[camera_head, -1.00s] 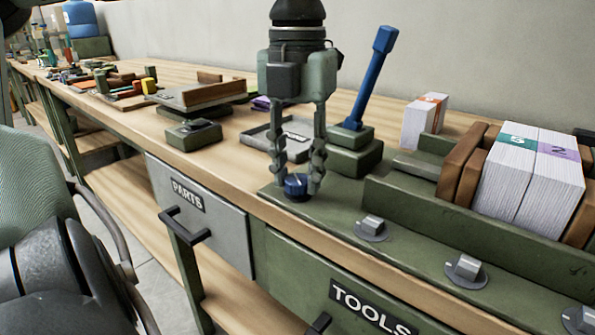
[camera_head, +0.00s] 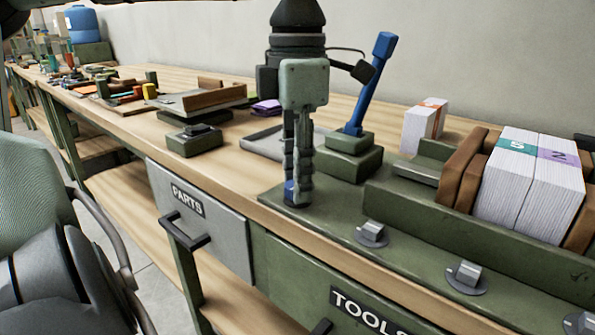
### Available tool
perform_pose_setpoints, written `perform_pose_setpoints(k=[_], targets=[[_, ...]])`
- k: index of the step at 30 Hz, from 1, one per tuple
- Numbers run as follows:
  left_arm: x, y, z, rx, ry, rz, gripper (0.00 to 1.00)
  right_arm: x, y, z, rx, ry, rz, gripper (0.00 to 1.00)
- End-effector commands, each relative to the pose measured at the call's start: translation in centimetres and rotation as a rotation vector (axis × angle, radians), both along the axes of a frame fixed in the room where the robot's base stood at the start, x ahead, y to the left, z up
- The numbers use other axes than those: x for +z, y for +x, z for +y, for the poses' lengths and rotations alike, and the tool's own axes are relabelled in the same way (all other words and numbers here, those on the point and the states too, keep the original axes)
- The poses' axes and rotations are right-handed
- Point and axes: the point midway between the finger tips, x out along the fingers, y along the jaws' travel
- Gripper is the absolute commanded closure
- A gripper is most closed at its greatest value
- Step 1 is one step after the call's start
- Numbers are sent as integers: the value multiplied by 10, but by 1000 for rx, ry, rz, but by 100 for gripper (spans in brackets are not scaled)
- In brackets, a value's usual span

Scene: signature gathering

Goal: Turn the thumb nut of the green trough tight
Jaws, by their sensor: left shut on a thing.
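The green trough (camera_head: 440,228) runs along the front of the bench at the right. Its blue thumb nut (camera_head: 289,191) sits at the left end of its base, mostly hidden behind a finger. My left gripper (camera_head: 297,190) points straight down and is shut on the nut. Its fingers are seen nearly edge-on, one in front of the other. My right gripper is not in view.
Paper stacks (camera_head: 525,185) stand between brown boards in the trough. Grey knobs (camera_head: 371,234) line its front. A press with a blue lever (camera_head: 371,85) stands behind my gripper, beside a grey tray (camera_head: 262,142). A small green block (camera_head: 194,140) lies left.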

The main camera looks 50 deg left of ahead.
Motion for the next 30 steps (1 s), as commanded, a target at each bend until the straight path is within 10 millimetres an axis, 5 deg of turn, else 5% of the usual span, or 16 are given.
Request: perform_pose_setpoints(k=[25, 26, 30], targets=[[0, 0, 1, -132, 2, 1, 97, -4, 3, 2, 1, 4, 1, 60], [0, 0, 1, -132, 3, 1, 64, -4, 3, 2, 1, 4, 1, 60], [0, 0, 0, -131, 1, 0, 47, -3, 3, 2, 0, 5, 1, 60]])
